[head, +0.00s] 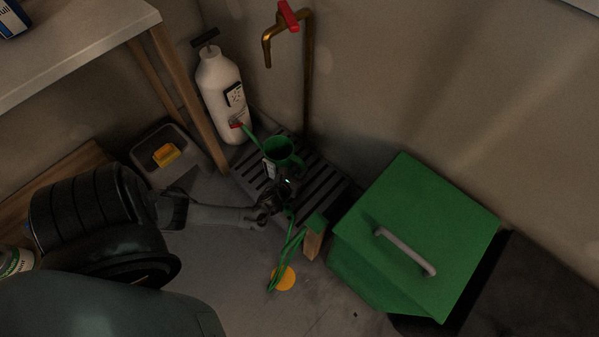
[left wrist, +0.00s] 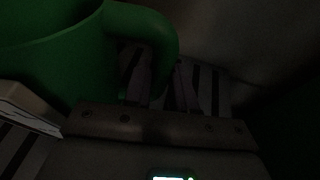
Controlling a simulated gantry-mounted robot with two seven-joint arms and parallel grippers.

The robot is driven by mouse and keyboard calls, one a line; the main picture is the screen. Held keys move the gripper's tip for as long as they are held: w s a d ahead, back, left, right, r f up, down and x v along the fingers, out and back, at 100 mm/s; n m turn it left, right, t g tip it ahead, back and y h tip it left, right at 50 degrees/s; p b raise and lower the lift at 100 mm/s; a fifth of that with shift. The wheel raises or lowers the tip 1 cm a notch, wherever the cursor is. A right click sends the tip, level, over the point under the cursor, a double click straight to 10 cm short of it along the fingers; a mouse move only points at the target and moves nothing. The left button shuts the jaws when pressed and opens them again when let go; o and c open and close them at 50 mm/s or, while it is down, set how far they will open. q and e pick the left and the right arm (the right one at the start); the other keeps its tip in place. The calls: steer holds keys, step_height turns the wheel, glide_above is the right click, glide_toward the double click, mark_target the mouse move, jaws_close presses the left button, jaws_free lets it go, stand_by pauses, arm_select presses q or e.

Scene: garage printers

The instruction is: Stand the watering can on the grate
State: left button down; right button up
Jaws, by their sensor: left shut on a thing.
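The green watering can (head: 296,161) is over the dark slatted grate (head: 325,187) in the head view, its open top facing up and its spout pointing left toward the white bottle. My left gripper (head: 286,186) is at the can's near side, shut on its handle. In the left wrist view the can's green body (left wrist: 50,55) fills the upper left, and its curved handle (left wrist: 150,28) runs down toward my left gripper (left wrist: 160,85). The can looks about upright. Its base is hidden, so I cannot tell whether it touches the grate. My right gripper is not in view.
A white pump bottle (head: 218,85) stands behind the grate's left end, and a brass tap (head: 308,70) rises behind it. A green lidded box (head: 440,215) is right. A wooden block (head: 314,243) and green cord (head: 290,250) lie in front. A grey tray (head: 143,148) holds a yellow-orange item.

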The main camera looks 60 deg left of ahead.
arm_select(q)
steer(key=shift+w+a+f, duration=0.1)
steer(key=shift+f, duration=0.3)
steer(key=c, duration=0.8)
jaws_free()
steer(key=shift+c, duration=0.2)
steer(key=shift+f, duration=0.25)
steer(key=shift+r, duration=0.15)
steer(key=shift+s+r+p, duration=0.15)
steer(key=shift+s+p, duration=0.15)
steer(key=shift+p+v, duration=0.45)
steer(key=shift+v, duration=0.35)
